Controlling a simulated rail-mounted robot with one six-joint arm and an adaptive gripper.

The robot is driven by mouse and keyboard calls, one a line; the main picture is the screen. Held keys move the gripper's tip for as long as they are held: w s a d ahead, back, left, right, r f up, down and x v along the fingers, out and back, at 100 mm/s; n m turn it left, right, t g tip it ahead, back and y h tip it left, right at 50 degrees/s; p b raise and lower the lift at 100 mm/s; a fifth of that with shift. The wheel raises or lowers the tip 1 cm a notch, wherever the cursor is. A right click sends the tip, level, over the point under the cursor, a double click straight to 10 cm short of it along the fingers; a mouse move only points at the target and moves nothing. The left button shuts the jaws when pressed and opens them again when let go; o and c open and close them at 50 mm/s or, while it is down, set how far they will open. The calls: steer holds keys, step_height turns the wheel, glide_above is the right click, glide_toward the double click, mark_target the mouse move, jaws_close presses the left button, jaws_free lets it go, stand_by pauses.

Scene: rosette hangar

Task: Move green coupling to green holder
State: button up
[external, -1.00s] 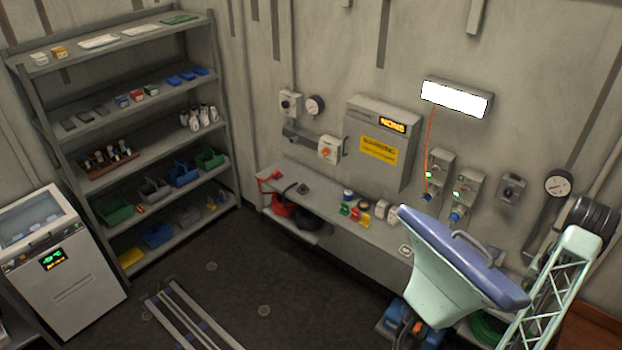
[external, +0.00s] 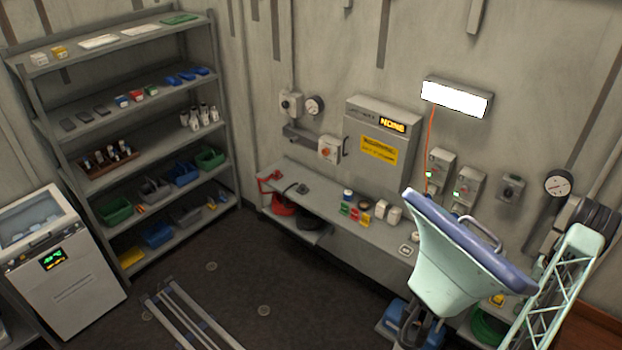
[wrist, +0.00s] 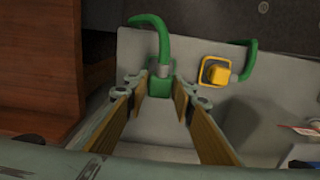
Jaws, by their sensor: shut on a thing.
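In the wrist view my gripper (wrist: 166,92) is shut on the green coupling (wrist: 160,88), a green block with a grey collar. A green hose (wrist: 150,22) curves up and left from the coupling. In the external view my gripper (external: 421,328) hangs low below my pale green arm, over the right end of the bench; the coupling cannot be made out there. I cannot pick out a green holder for certain in either view.
A yellow square fitting (wrist: 215,72) is close right of the coupling, beside another green hose piece (wrist: 246,62). A brown wooden box (wrist: 40,60) stands at left. The grey bench (external: 320,198) carries small coloured parts. A blue bin (external: 393,318) and coiled green hose (external: 488,328) are near my gripper.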

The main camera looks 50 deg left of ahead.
steer(key=shift+f, duration=0.3)
steer(key=shift+f+b, duration=0.5)
steer(key=shift+f, duration=2.05)
steer(key=shift+b, duration=0.95)
stand_by(1.6)
steer(key=shift+f+b, duration=0.4)
steer(key=shift+f, duration=0.2)
stand_by(0.4)
steer(key=o, duration=1.2)
steer(key=shift+c, duration=0.2)
steer(key=shift+r, duration=0.25)
steer(key=shift+r, duration=5.8)
